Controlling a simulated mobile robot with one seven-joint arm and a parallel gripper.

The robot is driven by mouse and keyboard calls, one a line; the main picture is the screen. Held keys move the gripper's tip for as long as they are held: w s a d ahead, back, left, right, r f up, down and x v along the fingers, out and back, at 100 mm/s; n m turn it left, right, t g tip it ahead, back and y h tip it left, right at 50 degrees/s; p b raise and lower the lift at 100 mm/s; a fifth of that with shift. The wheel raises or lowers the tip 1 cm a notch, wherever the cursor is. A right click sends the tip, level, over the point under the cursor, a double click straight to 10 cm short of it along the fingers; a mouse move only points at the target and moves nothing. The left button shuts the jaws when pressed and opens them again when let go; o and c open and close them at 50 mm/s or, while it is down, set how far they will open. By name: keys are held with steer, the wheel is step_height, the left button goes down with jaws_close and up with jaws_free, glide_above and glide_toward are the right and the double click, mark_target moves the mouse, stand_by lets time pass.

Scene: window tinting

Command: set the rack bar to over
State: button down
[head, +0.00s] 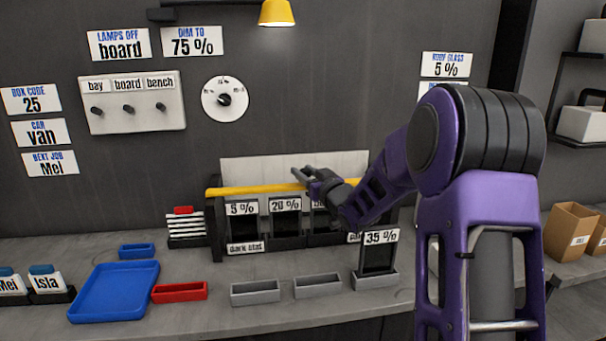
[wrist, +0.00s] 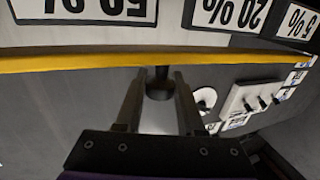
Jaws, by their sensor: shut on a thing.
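The yellow rack bar (head: 250,189) runs level across the rack, just above the tops of the film cards. It also crosses the wrist view (wrist: 60,62) from edge to edge. A short dark knob (wrist: 160,84) stands out from the bar. My gripper (head: 303,174) is at the bar, right of its middle. In the wrist view my gripper (wrist: 160,92) has its two fingers on either side of the knob, shut on it. The rack (head: 217,240) holds cards marked 5 % (head: 242,209) and 20 % (head: 285,206). My arm hides the rack's right part.
A 35 % card (head: 379,238) stands in a grey holder in front of the rack. Empty grey holders (head: 255,293), a red tray (head: 180,292) and a blue tray (head: 100,306) lie on the bench. A switch panel (head: 130,118) and a dial (head: 225,99) are on the wall.

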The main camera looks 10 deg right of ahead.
steer(key=shift+s, duration=0.45)
steer(key=shift+f, duration=0.15)
steer(key=c, duration=0.5)
jaws_free()
steer(key=shift+s, duration=0.15)
steer(key=shift+c, duration=0.2)
steer(key=v, duration=1.7)
steer(key=shift+s, duration=0.2)
steer(key=shift+r, duration=0.2)
